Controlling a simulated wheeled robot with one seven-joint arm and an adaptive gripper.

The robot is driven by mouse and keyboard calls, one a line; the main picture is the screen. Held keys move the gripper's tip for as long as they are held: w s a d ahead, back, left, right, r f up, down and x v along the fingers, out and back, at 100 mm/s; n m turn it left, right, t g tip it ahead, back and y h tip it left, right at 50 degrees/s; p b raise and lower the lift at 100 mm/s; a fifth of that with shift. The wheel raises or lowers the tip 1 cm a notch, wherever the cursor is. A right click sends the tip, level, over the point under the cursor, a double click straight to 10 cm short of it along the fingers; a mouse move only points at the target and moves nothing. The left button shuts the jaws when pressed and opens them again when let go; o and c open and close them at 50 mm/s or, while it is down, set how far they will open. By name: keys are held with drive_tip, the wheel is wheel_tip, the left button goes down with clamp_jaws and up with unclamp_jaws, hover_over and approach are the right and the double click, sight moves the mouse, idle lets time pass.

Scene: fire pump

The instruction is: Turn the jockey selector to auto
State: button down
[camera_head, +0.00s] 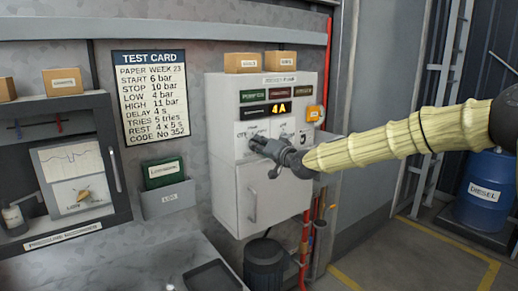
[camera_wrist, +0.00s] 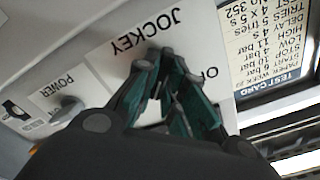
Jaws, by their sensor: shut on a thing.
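The control cabinet (camera_head: 222,100) is a pale grey box on the wall, with selector plates on its front. My gripper (camera_head: 260,145) is at the left part of that selector row. In the wrist view my gripper (camera_wrist: 166,62) has its dark green fingertips close together on the plate marked JOCKEY (camera_wrist: 120,40), which appears upside down. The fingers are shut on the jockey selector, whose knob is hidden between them. I cannot tell which position the knob points to; most position words are covered, with only part of one showing beside the right finger.
A POWER knob (camera_wrist: 72,103) is on the neighbouring plate. A test card (camera_head: 150,98) hangs left of the cabinet, above a log holder (camera_head: 168,198). Small boxes (camera_head: 241,63) sit on the cabinet top. A red pipe (camera_head: 327,60) runs up its right side. A blue diesel drum (camera_head: 487,190) stands far right.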

drive_tip(key=shift+m, duration=0.7)
drive_tip(key=shift+b, duration=0.3)
drive_tip(key=c, duration=1.5)
unclamp_jaws()
drive_tip(key=shift+d, duration=0.1)
drive_tip(key=v, duration=1.2)
